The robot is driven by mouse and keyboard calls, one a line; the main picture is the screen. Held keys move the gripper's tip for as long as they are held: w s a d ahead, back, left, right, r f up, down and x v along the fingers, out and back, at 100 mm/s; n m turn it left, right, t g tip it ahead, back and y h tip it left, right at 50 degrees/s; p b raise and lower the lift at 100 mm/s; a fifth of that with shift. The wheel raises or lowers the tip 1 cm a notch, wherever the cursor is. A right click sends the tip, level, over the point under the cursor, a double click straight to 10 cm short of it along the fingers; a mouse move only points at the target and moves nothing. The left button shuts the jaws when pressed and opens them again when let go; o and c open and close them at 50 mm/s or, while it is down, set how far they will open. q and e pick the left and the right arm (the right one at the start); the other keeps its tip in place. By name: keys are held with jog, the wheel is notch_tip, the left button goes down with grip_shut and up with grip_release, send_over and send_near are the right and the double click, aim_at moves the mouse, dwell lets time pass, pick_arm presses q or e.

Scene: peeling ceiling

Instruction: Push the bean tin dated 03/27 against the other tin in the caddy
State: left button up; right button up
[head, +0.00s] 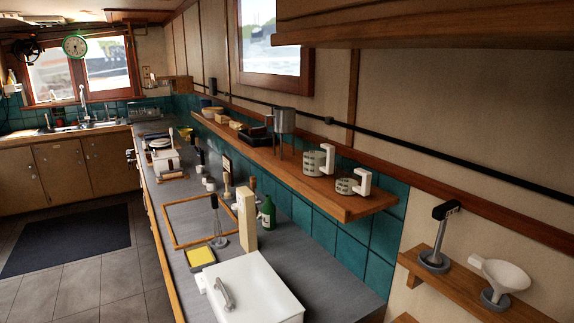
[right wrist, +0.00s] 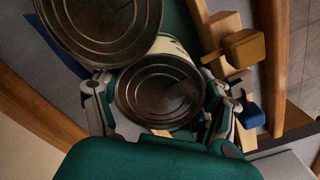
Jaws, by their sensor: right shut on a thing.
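In the right wrist view my right gripper (right wrist: 158,97) is shut on a round metal-topped tin (right wrist: 160,92), one finger on each side of it. A second, larger-looking tin (right wrist: 98,25) is at the upper left, its rim overlapping the held tin's edge in the picture. I cannot tell whether the two touch. No date can be read on either tin. The caddy cannot be made out for certain; a green surface (right wrist: 178,22) and wooden bars (right wrist: 274,60) show around the tins. My left gripper is not in view, and neither gripper shows in the head view.
A yellow block (right wrist: 247,48) and a blue block (right wrist: 251,115) lie right of the held tin. In the head view, the grey counter (head: 190,225) holds a white box (head: 252,290), a cream carton (head: 247,220) and a green bottle (head: 268,213). A wooden shelf (head: 345,205) overhangs it.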

jog(key=shift+s+f, duration=0.1)
jog(key=shift+s, duration=0.05)
jog(key=o, duration=1.4)
jog(key=shift+d, duration=0.1)
notch_tip(320, 180, up, 12)
jog(key=shift+r, duration=0.1)
